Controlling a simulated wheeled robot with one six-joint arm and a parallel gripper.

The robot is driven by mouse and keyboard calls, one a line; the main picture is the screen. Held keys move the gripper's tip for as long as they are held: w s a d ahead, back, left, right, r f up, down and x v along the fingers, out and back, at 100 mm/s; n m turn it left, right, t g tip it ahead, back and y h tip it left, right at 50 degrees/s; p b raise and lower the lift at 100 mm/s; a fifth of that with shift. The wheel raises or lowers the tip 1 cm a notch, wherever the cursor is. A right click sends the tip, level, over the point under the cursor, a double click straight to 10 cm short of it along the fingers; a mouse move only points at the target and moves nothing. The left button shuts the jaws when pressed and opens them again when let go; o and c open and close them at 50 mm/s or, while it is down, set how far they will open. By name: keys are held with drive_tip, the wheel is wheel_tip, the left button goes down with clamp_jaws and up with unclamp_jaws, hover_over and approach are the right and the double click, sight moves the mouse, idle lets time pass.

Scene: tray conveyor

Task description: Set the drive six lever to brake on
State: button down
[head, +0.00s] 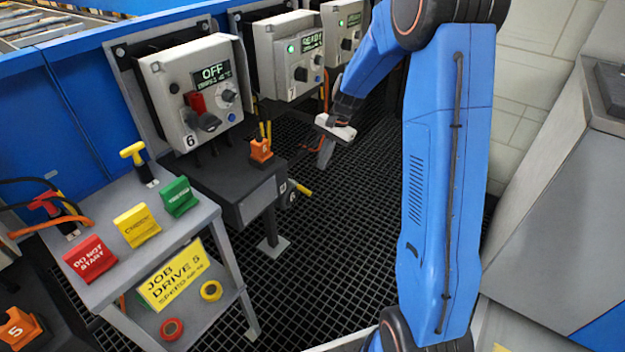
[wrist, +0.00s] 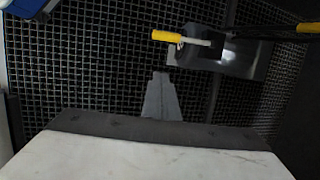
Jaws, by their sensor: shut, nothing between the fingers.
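The drive six control box (head: 190,85) is grey, marked 6, with a display reading OFF and a red switch handle (head: 197,102). Below it stands a dark drive unit (head: 225,185) with an orange block marked 6 (head: 261,151) on top. A short yellow-tipped lever (head: 303,188) sticks out at the unit's right end. In the wrist view a yellow-gripped lever (wrist: 166,36) on a metal rod lies beyond the fingertips. My gripper (head: 325,155) is shut and empty, pointing down, above and right of the lever and apart from it. Its fingers show in the wrist view (wrist: 160,78). The lever's setting cannot be read.
A grey cart (head: 190,225) at left carries red, yellow and green signs and tools. A box marked 7 (head: 290,55) stands right of box six, with another box beyond. Dark grating floor (head: 340,230) is open below my gripper. Another yellow grip (wrist: 308,27) shows in the wrist view.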

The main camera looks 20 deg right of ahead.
sight(297, 185)
drive_tip(key=s+a+f, duration=0.2)
drive_tip(key=a+f, duration=0.3)
drive_tip(key=f, duration=0.2)
drive_tip(key=shift+s+a, duration=0.2)
drive_tip(key=shift+a, duration=0.05)
idle(0.4)
drive_tip(key=shift+w, duration=0.15)
drive_tip(key=shift+r, duration=0.15)
